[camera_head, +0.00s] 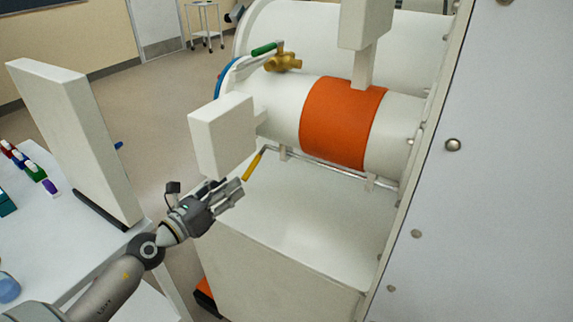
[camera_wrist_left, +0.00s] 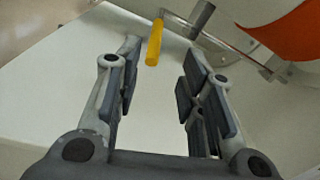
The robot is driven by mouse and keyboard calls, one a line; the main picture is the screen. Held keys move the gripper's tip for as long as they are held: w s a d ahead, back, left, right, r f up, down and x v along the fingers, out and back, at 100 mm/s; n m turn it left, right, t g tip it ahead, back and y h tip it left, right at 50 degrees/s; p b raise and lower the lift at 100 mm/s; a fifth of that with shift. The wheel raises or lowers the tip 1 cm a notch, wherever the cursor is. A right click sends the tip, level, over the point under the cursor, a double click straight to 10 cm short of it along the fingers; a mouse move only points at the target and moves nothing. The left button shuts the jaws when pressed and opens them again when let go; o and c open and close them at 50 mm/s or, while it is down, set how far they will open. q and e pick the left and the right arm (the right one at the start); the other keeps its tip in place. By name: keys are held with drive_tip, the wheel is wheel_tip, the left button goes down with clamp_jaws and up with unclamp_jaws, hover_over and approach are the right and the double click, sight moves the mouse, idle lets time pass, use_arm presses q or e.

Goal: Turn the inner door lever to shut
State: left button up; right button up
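A lever with a yellow grip (camera_head: 254,164) sits at the left end of a thin metal rod (camera_head: 325,162), below the white cylinder (camera_head: 281,110). My left gripper (camera_head: 232,190) is just left of and below this grip. In the left wrist view the yellow grip (camera_wrist_left: 155,42) shows ahead, between and beyond the tips of my left gripper (camera_wrist_left: 162,55). The fingers are spread apart with nothing between their pads. Whether a fingertip touches the grip, I cannot tell. My right gripper is not in view.
A brass valve with a green handle (camera_head: 264,48) sits on top of the cylinder, which has an orange band (camera_head: 342,121). A white block (camera_head: 222,137) stands above my gripper. A white box top (camera_head: 310,215) lies below the rod. A tall white panel (camera_head: 80,140) stands at left.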

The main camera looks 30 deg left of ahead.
sight(249, 168)
use_arm(q)
drive_tip(key=shift+m, duration=0.4)
drive_tip(key=w, duration=0.3)
drive_tip(key=w+p, duration=0.1)
drive_tip(key=w, duration=0.2)
drive_tip(key=w+p, duration=0.1)
drive_tip(key=w, duration=0.2)
drive_tip(key=shift+w+d+r, duration=0.15)
drive_tip(key=shift+d, duration=0.25)
drive_tip(key=shift+w+d, duration=0.15)
drive_tip(key=shift+w, duration=0.65)
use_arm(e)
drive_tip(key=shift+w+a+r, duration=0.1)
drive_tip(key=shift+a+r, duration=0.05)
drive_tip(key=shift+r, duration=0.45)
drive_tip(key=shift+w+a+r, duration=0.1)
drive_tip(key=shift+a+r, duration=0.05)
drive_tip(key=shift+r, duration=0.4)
use_arm(q)
clamp_jaws()
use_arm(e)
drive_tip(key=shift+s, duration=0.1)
